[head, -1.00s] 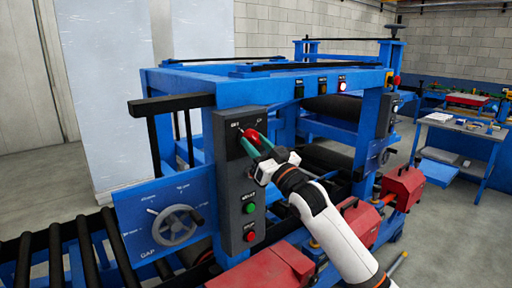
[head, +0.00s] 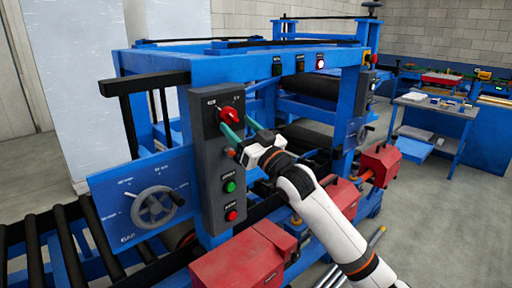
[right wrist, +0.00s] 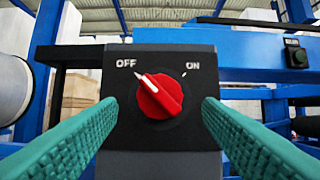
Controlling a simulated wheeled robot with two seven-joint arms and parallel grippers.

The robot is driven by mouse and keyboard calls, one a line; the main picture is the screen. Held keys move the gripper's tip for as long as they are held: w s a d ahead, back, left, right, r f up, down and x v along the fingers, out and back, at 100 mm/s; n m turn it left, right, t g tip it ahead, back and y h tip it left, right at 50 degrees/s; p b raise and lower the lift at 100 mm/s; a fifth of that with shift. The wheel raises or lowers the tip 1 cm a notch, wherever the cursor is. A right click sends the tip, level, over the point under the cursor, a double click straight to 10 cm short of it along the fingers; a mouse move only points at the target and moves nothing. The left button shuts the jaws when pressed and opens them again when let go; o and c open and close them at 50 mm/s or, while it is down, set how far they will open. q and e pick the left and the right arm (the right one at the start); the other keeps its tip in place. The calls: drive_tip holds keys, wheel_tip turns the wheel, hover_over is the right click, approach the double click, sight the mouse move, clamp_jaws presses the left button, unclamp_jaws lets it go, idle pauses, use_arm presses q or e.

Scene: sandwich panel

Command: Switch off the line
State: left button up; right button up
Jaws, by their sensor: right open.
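The red rotary switch knob (head: 229,116) sits at the top of the dark grey control box (head: 208,180) on the blue machine. In the right wrist view the knob (right wrist: 159,97) is centred on its black plate, marked OFF on the left and ON on the right. Its white pointer line is turned up-left to the OFF mark. My right gripper (head: 243,129) is open, its two green fingers just in front of and below the knob, apart from it. The fingers flank the knob in the right wrist view. My left gripper is not in view.
Below the knob, the box carries a green button (head: 230,187) and a red button (head: 231,215). A handwheel (head: 154,207) is on the panel at left. Red housings (head: 240,258) stand low near my right arm. A small table (head: 437,107) stands at right.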

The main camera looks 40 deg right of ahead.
drive_tip(key=b+v, duration=0.3)
drive_tip(key=v, duration=0.6)
drive_tip(key=shift+s, duration=0.25)
drive_tip(key=shift+f, duration=0.15)
